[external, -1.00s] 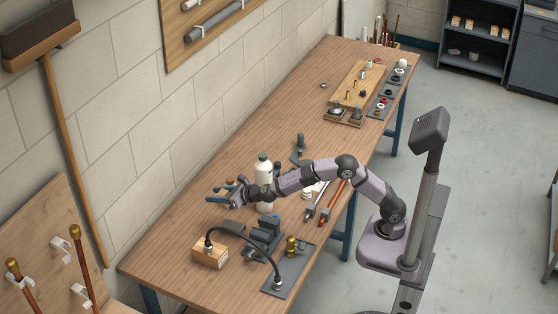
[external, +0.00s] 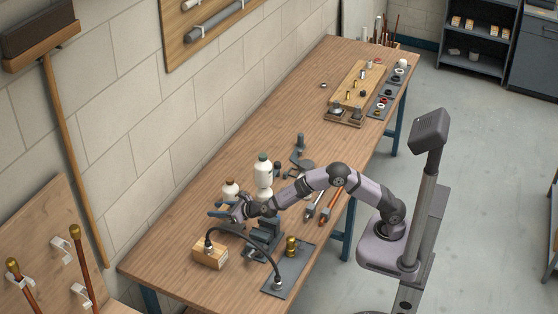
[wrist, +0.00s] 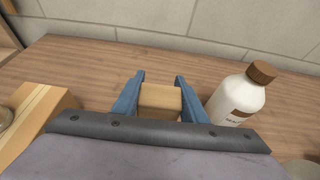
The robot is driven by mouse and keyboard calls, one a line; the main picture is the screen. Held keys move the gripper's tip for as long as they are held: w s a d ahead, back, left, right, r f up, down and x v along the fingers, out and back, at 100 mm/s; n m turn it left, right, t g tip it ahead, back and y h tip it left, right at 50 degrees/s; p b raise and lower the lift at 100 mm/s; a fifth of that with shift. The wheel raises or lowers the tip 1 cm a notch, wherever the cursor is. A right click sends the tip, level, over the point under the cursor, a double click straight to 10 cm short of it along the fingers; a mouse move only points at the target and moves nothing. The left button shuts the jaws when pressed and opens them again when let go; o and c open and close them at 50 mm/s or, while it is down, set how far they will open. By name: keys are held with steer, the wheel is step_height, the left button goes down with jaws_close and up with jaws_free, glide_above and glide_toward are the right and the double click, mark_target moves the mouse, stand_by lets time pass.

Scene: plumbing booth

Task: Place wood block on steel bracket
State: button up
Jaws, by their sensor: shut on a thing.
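My gripper (external: 218,209) is low over the near left part of the workbench. In the wrist view its two blue fingers (wrist: 160,82) are shut on a small pale wood block (wrist: 160,98), one finger on each side. The block is hard to make out in the external view. I cannot tell whether it touches the bench. A dark angled metal piece (external: 300,143) stands on the bench beyond the gripper and may be the steel bracket, but it is too small to be sure. No bracket shows in the wrist view.
A brown-capped white bottle (external: 230,188) stands just beyond my gripper, also in the wrist view (wrist: 238,97). A green-capped bottle (external: 264,174) stands to the right. A dark vise (external: 266,232) and a larger wood piece with a hose (external: 210,257) are nearer. The bench (external: 180,240) is clear at left.

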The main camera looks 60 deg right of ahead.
steer(key=shift+f, duration=1.85)
steer(key=shift+f, duration=0.2)
steer(key=o, duration=1)
steer(key=shift+r, duration=0.15)
steer(key=shift+r, duration=0.15)
steer(key=shift+s, duration=0.25)
steer(key=b+v, duration=0.2)
steer(key=v, duration=0.9)
steer(key=shift+s+r, duration=0.15)
steer(key=shift+s, duration=0.05)
